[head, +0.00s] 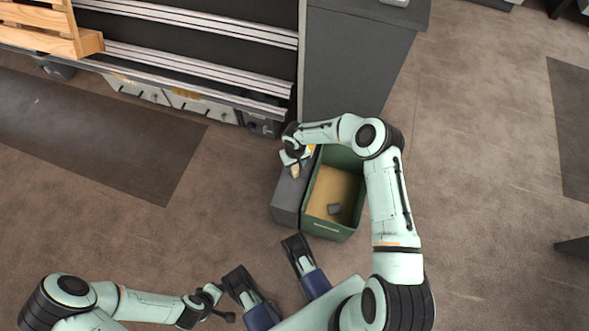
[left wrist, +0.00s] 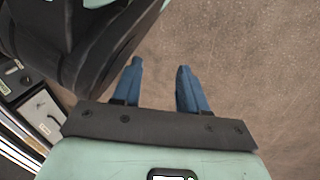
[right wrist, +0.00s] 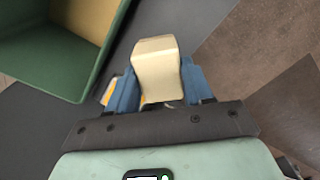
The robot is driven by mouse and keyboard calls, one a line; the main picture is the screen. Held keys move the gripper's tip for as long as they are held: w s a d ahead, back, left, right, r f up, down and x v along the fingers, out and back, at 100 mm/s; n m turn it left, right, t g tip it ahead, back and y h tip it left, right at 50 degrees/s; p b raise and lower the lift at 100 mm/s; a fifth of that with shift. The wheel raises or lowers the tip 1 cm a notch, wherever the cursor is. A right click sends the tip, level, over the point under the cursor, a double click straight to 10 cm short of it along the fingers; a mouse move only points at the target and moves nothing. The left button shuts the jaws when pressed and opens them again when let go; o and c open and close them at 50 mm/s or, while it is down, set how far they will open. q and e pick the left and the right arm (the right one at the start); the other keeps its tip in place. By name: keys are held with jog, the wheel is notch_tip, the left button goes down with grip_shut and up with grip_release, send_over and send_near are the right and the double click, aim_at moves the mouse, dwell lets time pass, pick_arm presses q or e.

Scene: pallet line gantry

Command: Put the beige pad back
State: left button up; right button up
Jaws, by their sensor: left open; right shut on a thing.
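The beige pad (right wrist: 156,65) is a small block between the blue fingers of my right gripper (right wrist: 154,85) in the right wrist view. My right gripper is shut on it. In the head view, the pad (head: 295,171) is small, at the tip of my right gripper (head: 294,166), above the dark grey surface left of the green bin. Whether the pad touches that surface cannot be told. My left gripper (left wrist: 160,80) is open and empty above bare floor. It shows only small and dark at the bottom of the head view.
An orange item (right wrist: 109,91) lies beside my right gripper. A grey cabinet (head: 357,60) and railed conveyor (head: 190,62) stand behind.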

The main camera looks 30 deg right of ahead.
aim_at(295, 170)
notch_tip(295, 170, down, 4)
jog(key=shift+f+b, duration=0.15)
jog(key=shift+b, duration=0.5)
pick_arm(q)
jog(key=s+f, duration=0.1)
jog(key=s+f+g, duration=0.1)
jog(key=shift+s+a, duration=0.15)
jog(key=shift+s, duration=0.2)
pick_arm(e)
jog(key=shift+f, duration=0.1)
jog(key=o, duration=0.9)
pick_arm(q)
jog(key=shift+s, duration=0.15)
